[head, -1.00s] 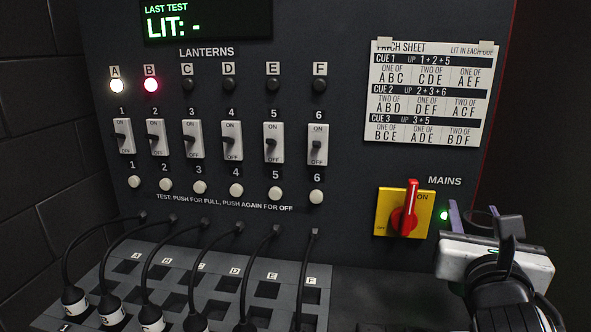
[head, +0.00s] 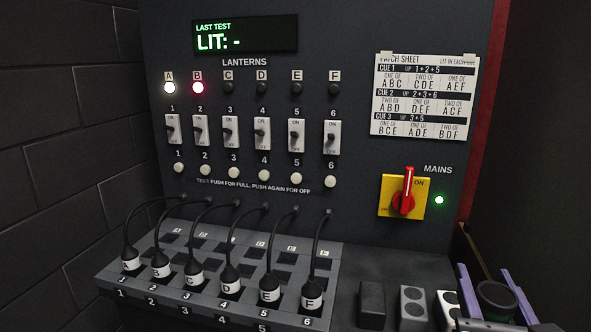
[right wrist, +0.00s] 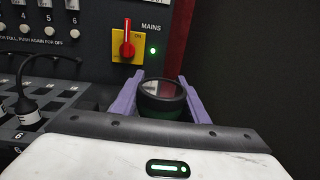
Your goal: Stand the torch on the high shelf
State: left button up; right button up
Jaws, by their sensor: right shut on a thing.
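The torch (head: 497,298) is a dark cylinder with a wide round lens end. It is between the purple fingers of my right gripper (head: 483,274) at the lower right of the head view. In the right wrist view the torch (right wrist: 162,98) stands roughly upright, lens end up, with the gripper (right wrist: 162,88) shut on it. Its lower part is hidden by the gripper body. I cannot see the high shelf in either view. My left gripper is not in view.
The black panel holds the mains switch (head: 403,196), switches, buttons and a patch sheet (head: 424,97). The patch bay (head: 112,272) with several plugged cables lies in front. A dark block (head: 372,302) and grey boxes (head: 413,308) stand left of the gripper. A brick wall is at left.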

jog(key=s+a+f+n+y, duration=0.1)
jog(key=s+a+f+y, duration=0.1)
jog(key=s+a+f, duration=0.2)
jog(key=s+a+f+n+y, duration=0.2)
jog(key=s+f, duration=0.3)
jog(key=f, duration=0.4)
jog(key=shift+s+a+t+y, duration=0.35)
jog(key=shift+a+y, duration=0.25)
jog(key=shift+a, duration=0.25)
jog(key=shift+r, duration=0.3)
